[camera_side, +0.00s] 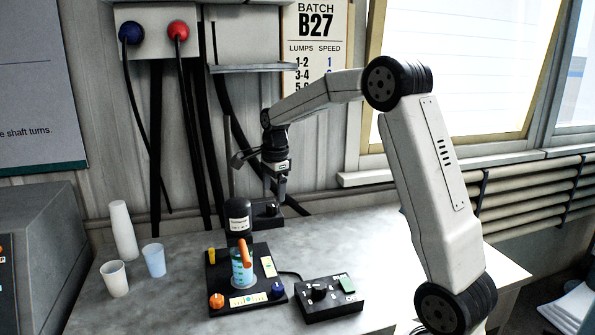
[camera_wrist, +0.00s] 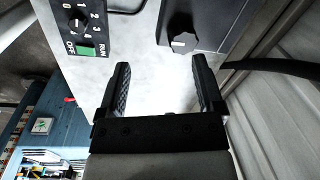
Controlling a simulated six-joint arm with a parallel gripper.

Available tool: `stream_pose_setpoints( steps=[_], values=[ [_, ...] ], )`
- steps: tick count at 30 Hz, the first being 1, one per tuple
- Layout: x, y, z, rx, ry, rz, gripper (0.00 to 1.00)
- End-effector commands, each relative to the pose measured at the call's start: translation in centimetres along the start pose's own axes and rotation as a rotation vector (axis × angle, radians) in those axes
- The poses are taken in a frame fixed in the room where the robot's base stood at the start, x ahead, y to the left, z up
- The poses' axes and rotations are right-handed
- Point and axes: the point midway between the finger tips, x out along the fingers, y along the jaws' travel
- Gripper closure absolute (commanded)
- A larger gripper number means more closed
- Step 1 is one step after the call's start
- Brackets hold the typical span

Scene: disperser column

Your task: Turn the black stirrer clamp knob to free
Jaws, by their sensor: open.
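The black stirrer clamp knob (camera_wrist: 183,36) shows in the wrist view at the top right, on a dark block. It has a lobed rim and a pale mark on its face. In the side view the knob (camera_side: 271,209) is small, on the block beside the stirrer head (camera_side: 238,218). My gripper (camera_wrist: 160,62) is open and empty. Its fingers stand apart with pale bench surface between them, and the knob lies just past the right finger's tip. In the side view my gripper (camera_side: 281,188) hangs just above the block, and its exact gap to the knob is unclear.
A control box (camera_side: 327,298) with a numbered dial (camera_wrist: 77,24) and a green switch sits at front right. A beaker (camera_side: 241,272) stands on the black base (camera_side: 217,262). Paper cups (camera_side: 114,279) stand left. A dark cable (camera_wrist: 270,66) runs right of my gripper.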

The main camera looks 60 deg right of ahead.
Motion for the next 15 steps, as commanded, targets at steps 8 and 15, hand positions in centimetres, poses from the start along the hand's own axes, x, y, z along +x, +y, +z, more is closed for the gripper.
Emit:
stream_pose_setpoints(
  steps=[8,15],
  values=[
    [-0.7,-3.1,-1.4,0.218,0.009,0.074,0.14],
    [-0.9,-3.7,-1.6,0.270,0.013,0.095,0.14]
  ],
)
